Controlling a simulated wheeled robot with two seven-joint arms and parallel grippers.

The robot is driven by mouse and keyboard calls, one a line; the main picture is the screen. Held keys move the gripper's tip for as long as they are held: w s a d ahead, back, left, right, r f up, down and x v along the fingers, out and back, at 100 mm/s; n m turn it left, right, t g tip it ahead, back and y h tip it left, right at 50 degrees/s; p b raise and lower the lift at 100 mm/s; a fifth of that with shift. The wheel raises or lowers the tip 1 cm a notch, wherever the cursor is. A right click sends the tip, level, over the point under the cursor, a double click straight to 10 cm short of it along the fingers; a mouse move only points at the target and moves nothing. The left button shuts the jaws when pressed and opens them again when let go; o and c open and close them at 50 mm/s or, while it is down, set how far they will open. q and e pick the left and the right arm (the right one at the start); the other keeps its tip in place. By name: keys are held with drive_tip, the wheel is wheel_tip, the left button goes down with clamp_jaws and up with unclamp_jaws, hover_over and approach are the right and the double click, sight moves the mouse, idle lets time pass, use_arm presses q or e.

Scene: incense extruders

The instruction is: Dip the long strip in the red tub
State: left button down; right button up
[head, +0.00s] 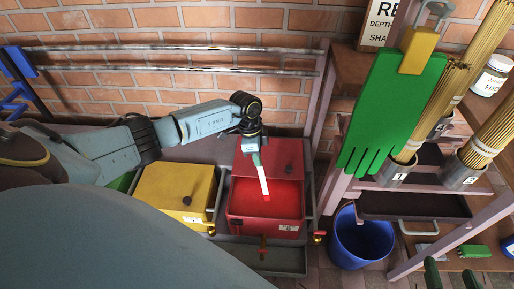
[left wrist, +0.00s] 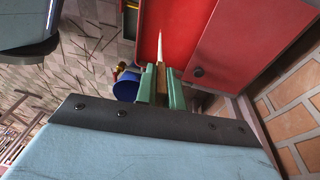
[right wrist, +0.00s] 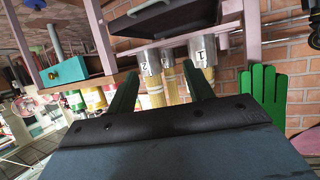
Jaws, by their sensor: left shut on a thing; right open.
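The red tub (head: 250,222) stands in the middle of the head view, its open front part holding a red interior; it also shows in the left wrist view (left wrist: 182,38). My left gripper (head: 257,158) is above the tub and shut on the long strip (head: 263,178). The strip is pale, points down into the tub opening and looks red at its lower tip. Whether the tip touches anything inside I cannot tell. In the left wrist view the strip (left wrist: 160,48) sticks out beyond the green fingers (left wrist: 160,88). My right gripper (right wrist: 162,88) is open and empty before the numbered holders.
A yellow tub (head: 170,190) stands left of the red one. A blue bin (head: 362,240) is at its right. Bundles of sticks (head: 438,105) stand in numbered holders (head: 393,174) on the right rack. A green glove (head: 392,110) hangs there. Metal rails (head: 170,48) run along the brick wall.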

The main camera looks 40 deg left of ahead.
use_arm(q)
drive_tip(key=shift+r+p, duration=1.25)
drive_tip(key=shift+p, duration=0.1)
use_arm(e)
drive_tip(key=s+d+f+g+h, duration=0.2)
drive_tip(key=s+d+f+g, duration=0.2)
drive_tip(key=s+f+g, duration=0.3)
drive_tip(key=s+g, duration=0.1)
drive_tip(key=s, duration=0.1)
drive_tip(key=shift+s+d+f+m, duration=0.25)
drive_tip(key=shift+s+f+m, duration=0.05)
drive_tip(key=shift+f, duration=0.05)
use_arm(q)
drive_tip(key=shift+r, duration=0.1)
idle(0.5)
